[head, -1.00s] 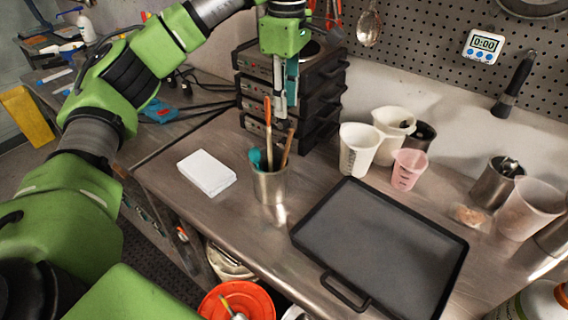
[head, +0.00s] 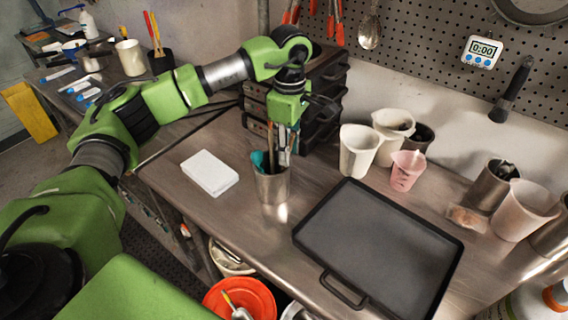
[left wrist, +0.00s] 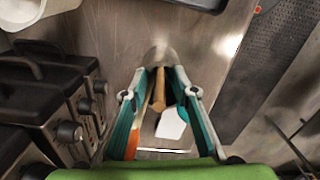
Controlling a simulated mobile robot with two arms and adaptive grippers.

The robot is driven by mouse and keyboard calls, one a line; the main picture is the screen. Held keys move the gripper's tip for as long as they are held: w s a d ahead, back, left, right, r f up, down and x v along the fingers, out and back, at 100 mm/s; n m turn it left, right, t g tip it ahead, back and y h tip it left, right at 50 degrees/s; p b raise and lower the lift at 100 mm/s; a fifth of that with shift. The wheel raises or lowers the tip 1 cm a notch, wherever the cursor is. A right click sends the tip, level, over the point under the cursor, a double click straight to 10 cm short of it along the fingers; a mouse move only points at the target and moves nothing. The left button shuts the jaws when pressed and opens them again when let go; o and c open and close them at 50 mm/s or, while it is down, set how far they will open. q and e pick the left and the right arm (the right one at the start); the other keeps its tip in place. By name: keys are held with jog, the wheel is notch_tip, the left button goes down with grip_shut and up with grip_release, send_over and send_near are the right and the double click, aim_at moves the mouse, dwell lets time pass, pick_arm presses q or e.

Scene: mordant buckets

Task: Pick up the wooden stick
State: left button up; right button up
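The metal cup (head: 272,185) stands on the workbench and holds several upright tools. The wooden stick (left wrist: 158,92) leans out of it in the left wrist view, its end between my fingers. A teal tool (head: 259,160) also stands in the cup. An orange handle (left wrist: 134,143) shows beside one finger in the left wrist view. My left gripper (head: 283,152) is just above the cup, pointing down. Its fingers (left wrist: 160,76) are apart on either side of the stick, with gaps visible. The cup's inside is largely hidden. My right gripper is not in view.
A white box (head: 209,173) lies left of the cup. A black tray (head: 452,258) lies to the right. White cups (head: 358,150) and a pink cup (head: 407,170) stand behind it. Stacked black units (head: 325,95) stand close behind the gripper.

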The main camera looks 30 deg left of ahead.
pick_arm(q)
jog(key=shift+c, duration=0.4)
grip_shut()
jog(key=shift+r, duration=0.15)
notch_tip(320, 180, up, 10)
jog(key=b, duration=0.3)
jog(key=shift+d, duration=0.1)
